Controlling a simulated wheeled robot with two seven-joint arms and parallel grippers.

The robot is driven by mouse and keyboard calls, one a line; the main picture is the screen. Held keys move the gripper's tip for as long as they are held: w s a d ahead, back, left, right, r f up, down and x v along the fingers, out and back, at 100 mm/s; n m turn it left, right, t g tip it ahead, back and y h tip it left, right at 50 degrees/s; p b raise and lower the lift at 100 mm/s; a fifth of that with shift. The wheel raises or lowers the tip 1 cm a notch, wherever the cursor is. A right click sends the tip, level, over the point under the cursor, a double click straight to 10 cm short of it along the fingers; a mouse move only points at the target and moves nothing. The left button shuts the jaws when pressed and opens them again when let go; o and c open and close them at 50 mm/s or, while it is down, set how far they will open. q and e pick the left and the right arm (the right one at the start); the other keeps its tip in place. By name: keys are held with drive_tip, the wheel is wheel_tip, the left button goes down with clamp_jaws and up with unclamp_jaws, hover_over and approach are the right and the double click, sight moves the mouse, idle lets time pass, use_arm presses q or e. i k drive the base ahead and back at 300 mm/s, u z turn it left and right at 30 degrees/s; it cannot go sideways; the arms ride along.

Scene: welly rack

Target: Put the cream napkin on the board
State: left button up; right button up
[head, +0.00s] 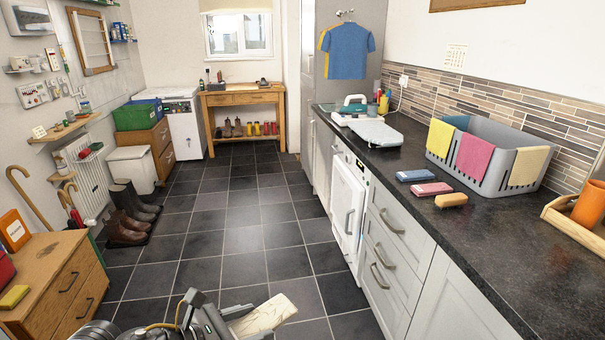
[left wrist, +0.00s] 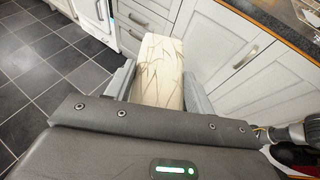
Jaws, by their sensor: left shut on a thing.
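My left gripper (head: 222,316) is at the bottom of the head view, low over the floor in front of the counter. It is shut on the cream napkin (head: 264,316), which has a thin leaf-like pattern. In the left wrist view the napkin (left wrist: 158,72) sits between the two fingers (left wrist: 158,92) and reaches out past them. A pale, flat board (head: 377,134), which looks like a small ironing board, lies on the far part of the dark counter (head: 420,222). Its top looks bare. My right gripper is not in view.
A grey basket (head: 510,135) with yellow, pink and cream cloths over its rim stands on the counter. A green-and-white iron (head: 355,103) stands behind the board. White cabinets (head: 400,285) front the counter.

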sight(369, 129)
drive_tip(key=i, duration=2.25)
drive_tip(key=z, duration=1.3)
